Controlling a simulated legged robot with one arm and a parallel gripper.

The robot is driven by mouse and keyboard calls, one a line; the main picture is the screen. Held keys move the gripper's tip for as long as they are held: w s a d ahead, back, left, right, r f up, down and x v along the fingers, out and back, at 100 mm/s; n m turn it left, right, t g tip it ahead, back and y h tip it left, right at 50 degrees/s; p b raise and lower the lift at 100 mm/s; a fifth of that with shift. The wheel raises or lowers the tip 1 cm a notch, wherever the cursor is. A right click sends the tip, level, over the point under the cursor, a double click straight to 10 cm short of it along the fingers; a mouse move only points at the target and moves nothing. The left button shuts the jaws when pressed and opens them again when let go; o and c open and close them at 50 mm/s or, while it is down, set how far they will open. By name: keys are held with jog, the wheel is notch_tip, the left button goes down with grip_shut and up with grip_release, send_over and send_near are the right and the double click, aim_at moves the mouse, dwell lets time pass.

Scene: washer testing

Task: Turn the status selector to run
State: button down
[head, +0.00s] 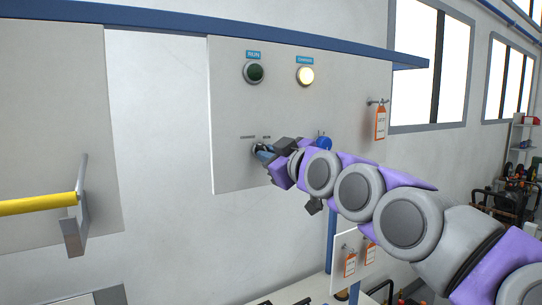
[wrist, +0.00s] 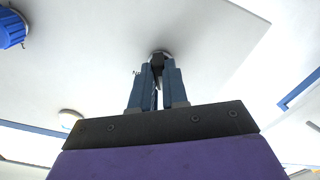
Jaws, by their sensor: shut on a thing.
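The status selector is a small dark knob on a round base on the white panel. It shows in the head view (head: 257,147) and at the top middle of the wrist view (wrist: 159,57). My gripper (head: 263,152) reaches the panel from the right and is shut on the knob. In the wrist view its two blue fingers (wrist: 159,75) stand on either side of the dark knob. Small labels sit just above the selector in the head view, too small to read. The knob's exact angle is mostly hidden by the fingers.
Above are a dark green lamp (head: 254,72) and a lit whitish lamp (head: 305,76). A blue knob (head: 323,142) sits right of the selector, partly behind my arm. An orange tag (head: 380,123) hangs at the panel's right. A yellow-handled lever (head: 40,205) is at the left.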

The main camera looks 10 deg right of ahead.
jog(key=shift+s+r+m+p, duration=0.1)
jog(key=shift+m+p, duration=0.6)
jog(key=shift+m, duration=2.75)
jog(key=shift+r+m+p, duration=0.1)
jog(key=shift+m+p, duration=0.6)
jog(key=shift+m, duration=2.75)
jog(key=c, duration=1.1)
grip_release()
jog(key=shift+f, duration=0.15)
jog(key=shift+c, duration=0.2)
jog(key=b+v, duration=0.1)
jog(key=v, duration=1.6)
jog(key=shift+s+b, duration=0.15)
jog(key=shift+b, duration=0.15)
